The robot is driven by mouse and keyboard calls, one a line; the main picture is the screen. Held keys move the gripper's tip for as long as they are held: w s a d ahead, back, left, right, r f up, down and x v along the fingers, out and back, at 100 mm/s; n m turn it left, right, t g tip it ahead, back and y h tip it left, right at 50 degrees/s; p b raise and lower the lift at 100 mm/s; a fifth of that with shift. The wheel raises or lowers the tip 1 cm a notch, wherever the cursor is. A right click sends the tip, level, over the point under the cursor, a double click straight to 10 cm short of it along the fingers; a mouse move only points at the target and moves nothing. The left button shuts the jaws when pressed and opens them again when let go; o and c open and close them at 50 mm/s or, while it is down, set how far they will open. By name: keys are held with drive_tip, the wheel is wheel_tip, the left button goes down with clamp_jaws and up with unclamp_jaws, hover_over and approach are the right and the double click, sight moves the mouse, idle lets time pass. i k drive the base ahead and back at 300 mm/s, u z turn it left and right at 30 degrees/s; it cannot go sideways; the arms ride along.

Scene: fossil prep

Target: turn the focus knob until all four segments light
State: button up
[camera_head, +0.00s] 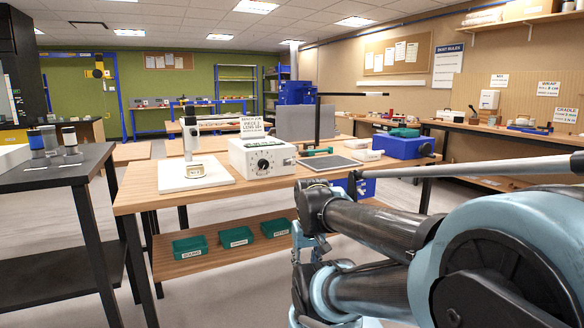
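A white instrument box (262,158) stands on the wooden bench in the middle of the view. A round black dial (263,164) is on its front face, and a smaller knob (290,162) juts from its right side. I cannot tell which is the focus knob. Small marks show on the front, but no lit segments can be made out. My folded arm fills the lower right. What may be my gripper (318,246) shows small and partly hidden below the arm's elbow, in front of the bench and well apart from the box. Its fingers cannot be made out.
A stand on a white base (193,176) is left of the box. Green trays (237,237) sit on the lower shelf. A dark table (62,172) stands left. Floor is clear before the bench.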

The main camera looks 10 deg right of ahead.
sight(264, 164)
drive_tip(key=z, duration=0.55)
drive_tip(key=k, duration=1.55)
drive_tip(key=u, duration=0.5)
drive_tip(key=i, duration=1)
drive_tip(key=z, duration=0.05)
